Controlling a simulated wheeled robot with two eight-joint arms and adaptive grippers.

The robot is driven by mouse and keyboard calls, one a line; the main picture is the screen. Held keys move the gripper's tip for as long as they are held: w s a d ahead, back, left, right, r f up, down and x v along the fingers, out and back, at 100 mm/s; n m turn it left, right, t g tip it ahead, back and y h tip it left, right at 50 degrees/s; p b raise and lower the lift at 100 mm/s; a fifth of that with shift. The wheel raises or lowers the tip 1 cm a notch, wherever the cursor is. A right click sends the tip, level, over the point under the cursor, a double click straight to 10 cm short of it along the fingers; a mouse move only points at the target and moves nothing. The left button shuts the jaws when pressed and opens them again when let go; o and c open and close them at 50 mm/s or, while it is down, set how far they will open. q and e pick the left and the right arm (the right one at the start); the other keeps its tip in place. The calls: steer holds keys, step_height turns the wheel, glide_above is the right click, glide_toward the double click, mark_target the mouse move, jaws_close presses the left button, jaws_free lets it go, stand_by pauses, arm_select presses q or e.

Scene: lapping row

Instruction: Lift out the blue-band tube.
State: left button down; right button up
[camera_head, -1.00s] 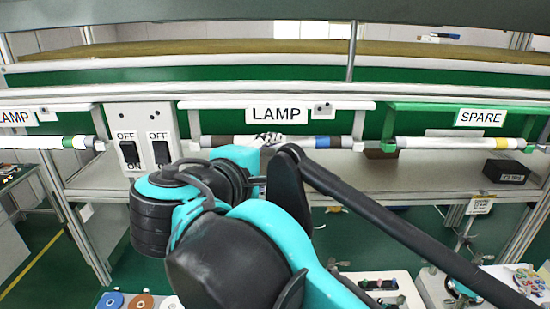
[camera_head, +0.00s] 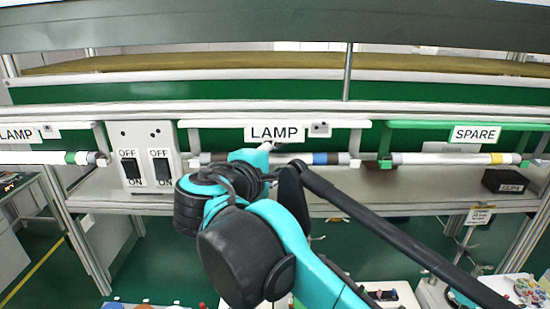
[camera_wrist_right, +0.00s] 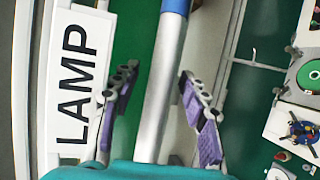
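The blue-band tube (camera_head: 333,159) lies level under the middle LAMP sign (camera_head: 274,133), held at its ends in the fixture. Its blue band shows right of my right arm; a dark band and part of its left half are partly hidden by that arm. In the right wrist view the silvery tube (camera_wrist_right: 161,95) runs between the two fingers of my right gripper (camera_wrist_right: 155,88), with the blue band (camera_wrist_right: 175,6) at the top edge. The fingers are open, one on each side, with gaps to the tube. My left gripper is not in view.
A switch box (camera_head: 146,154) with two OFF/ON switches stands left of the tube. A SPARE holder (camera_head: 475,133) with a yellow-band tube (camera_head: 448,158) is at right. A green-band tube (camera_head: 45,157) is at far left. A black box (camera_head: 503,181) sits on the shelf.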

steer(key=shift+a, duration=0.1)
jaws_close()
steer(key=shift+r, duration=0.15)
steer(key=shift+s+r+b, duration=0.1)
steer(key=shift+r+b, duration=0.25)
steer(key=shift+r, duration=0.25)
steer(key=s+b, duration=0.3)
steer(key=s, duration=1.5)
steer(key=shift+w+r, duration=0.1)
steer(key=shift+r, duration=0.15)
